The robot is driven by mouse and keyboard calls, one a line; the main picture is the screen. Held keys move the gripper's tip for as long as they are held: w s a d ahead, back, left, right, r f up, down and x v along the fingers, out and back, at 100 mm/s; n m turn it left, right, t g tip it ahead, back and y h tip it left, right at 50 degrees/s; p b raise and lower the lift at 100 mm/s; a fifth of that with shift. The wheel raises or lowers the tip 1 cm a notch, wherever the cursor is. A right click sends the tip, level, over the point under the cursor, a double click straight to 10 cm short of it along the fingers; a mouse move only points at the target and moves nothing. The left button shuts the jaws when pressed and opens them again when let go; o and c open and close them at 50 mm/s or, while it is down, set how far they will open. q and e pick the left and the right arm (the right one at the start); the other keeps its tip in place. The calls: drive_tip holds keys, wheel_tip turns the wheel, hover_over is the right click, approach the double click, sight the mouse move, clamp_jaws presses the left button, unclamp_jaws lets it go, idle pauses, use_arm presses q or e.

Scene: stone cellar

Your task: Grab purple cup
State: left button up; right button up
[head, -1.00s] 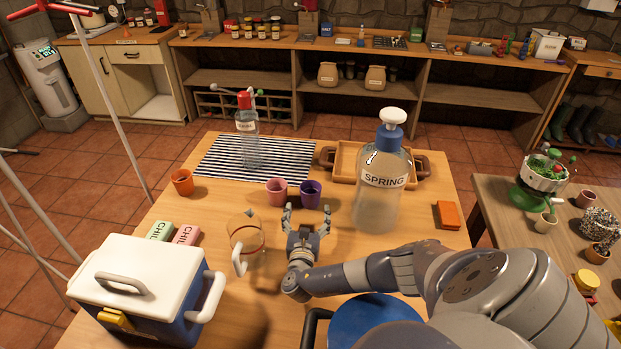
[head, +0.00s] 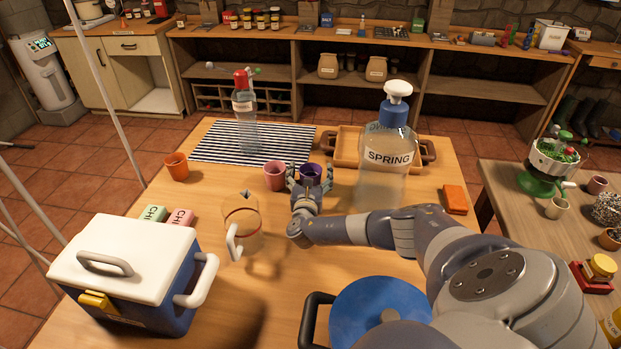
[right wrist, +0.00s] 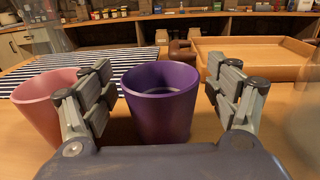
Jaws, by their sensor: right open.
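The purple cup (head: 311,173) stands upright on the wooden table, just right of the pink cup (head: 274,176). My right gripper (head: 310,181) is open, with its fingers on either side of the purple cup's near side. In the right wrist view the purple cup (right wrist: 161,104) stands centred between the open fingers of the right gripper (right wrist: 167,100), with a gap on each side. The left finger there overlaps the edge of the pink cup (right wrist: 45,105). My left gripper does not show.
A big SPRING bottle (head: 383,160) stands close right of the purple cup. A wooden tray (head: 346,161) lies behind. A clear pitcher (head: 241,225) stands left of my right arm. An orange cup (head: 176,166), a cooler (head: 130,262) and a blue lid (head: 375,312) are also on the table.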

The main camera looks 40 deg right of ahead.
drive_tip(key=shift+s, duration=0.1)
drive_tip(key=shift+c, duration=0.5)
drive_tip(key=c, duration=0.9)
